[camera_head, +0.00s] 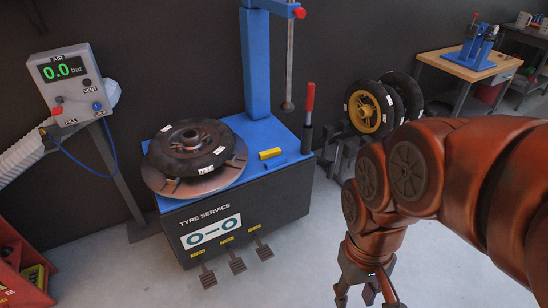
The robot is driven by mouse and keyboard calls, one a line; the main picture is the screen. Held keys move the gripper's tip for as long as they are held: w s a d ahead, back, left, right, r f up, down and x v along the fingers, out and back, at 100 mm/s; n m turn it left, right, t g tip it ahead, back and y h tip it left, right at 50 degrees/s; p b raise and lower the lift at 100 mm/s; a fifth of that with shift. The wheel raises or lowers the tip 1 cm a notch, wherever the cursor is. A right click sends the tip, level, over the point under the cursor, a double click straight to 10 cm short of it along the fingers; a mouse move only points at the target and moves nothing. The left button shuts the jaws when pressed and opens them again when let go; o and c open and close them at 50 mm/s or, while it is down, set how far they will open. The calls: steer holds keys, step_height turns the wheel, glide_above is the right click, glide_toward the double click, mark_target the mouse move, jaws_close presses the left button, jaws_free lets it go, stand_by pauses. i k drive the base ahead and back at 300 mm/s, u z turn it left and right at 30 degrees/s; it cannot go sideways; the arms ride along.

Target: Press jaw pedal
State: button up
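Three dark foot pedals stick out at the bottom front of the blue and black tyre machine (292,192): a left pedal (208,278), a middle pedal (236,265) and a right pedal (264,251). Each has a small yellow label above it, too small to read, so I cannot tell which is the jaw pedal. My gripper (368,299) points down at the lower edge, right of the pedals and apart from them. Its two fingers are spread with nothing seen between them; their tips are at or beyond the picture edge.
A tyre (188,147) lies on the machine's round turntable (160,187). An air gauge stand (66,86) reading 0.0 bar is at left, above a red cabinet (18,268). Wheels (364,111) stand on a rack behind my arm. The grey floor (290,285) before the pedals looks clear.

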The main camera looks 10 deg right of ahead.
mark_target(208, 280)
steer(key=u, duration=0.55)
steer(key=k, duration=0.65)
steer(key=u, duration=0.8)
steer(key=i, duration=1.2)
steer(key=z, duration=0.7)
